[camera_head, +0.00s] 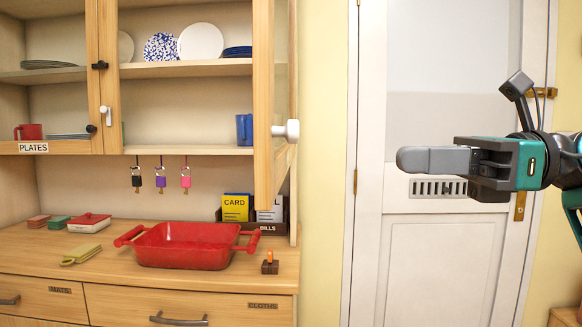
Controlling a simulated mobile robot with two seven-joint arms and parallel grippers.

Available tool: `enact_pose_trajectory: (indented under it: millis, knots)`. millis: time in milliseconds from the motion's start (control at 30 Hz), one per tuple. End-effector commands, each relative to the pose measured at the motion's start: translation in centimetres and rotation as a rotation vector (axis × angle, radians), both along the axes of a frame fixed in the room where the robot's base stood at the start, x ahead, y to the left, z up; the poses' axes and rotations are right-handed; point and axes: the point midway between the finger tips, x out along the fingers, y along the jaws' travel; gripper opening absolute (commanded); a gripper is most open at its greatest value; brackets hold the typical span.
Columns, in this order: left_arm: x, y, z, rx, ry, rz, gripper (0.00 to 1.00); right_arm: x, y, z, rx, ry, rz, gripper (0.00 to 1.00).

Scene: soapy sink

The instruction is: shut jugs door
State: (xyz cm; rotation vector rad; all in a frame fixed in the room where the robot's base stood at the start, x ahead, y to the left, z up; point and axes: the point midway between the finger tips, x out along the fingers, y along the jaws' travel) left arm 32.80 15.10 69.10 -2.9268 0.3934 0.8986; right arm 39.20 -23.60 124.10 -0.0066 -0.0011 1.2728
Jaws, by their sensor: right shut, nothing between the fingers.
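A wooden cupboard door (264,100) stands open at the right side of the wall cupboard, swung out toward me and seen nearly edge-on. It has a round white knob (290,131) on its right-hand face. No jugs label shows on it, so I cannot confirm its name. Behind it the shelves are open to view, with a blue mug or jug (244,129) on the lower one. My right gripper (402,160) is shut and empty, pointing left, well to the right of the knob and apart from it. My left gripper is out of view.
The door labelled PLATES (33,147) at left looks shut. A red baking dish (184,250) stands on the counter (220,277) below, near a card and bills holder (252,222). Keys hang under the cupboard. A white room door (430,260) stands behind my right gripper.

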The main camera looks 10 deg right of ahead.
Motion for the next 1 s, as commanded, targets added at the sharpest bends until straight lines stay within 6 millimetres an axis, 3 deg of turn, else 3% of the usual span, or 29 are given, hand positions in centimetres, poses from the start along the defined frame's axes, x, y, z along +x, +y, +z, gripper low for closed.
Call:
enact_pose_trajectory:
  millis: [267, 600, 800, 1000]
  knots:
    - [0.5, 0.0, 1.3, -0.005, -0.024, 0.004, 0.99, 1.2, 4.3, 0.2, 0.002, 0.0, 0.007, 0.0]
    - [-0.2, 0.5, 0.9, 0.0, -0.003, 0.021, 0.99, 3.2, 10.8, 0.2, 0.005, 0.002, 0.007, 0.0]
    - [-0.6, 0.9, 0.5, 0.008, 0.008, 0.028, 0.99, 3.8, 12.8, 0.1, 0.005, 0.003, 0.004, 0.0]
    - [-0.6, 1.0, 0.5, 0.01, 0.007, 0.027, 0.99, 4.0, 13.2, 0.0, 0.004, 0.003, 0.003, 0.0]
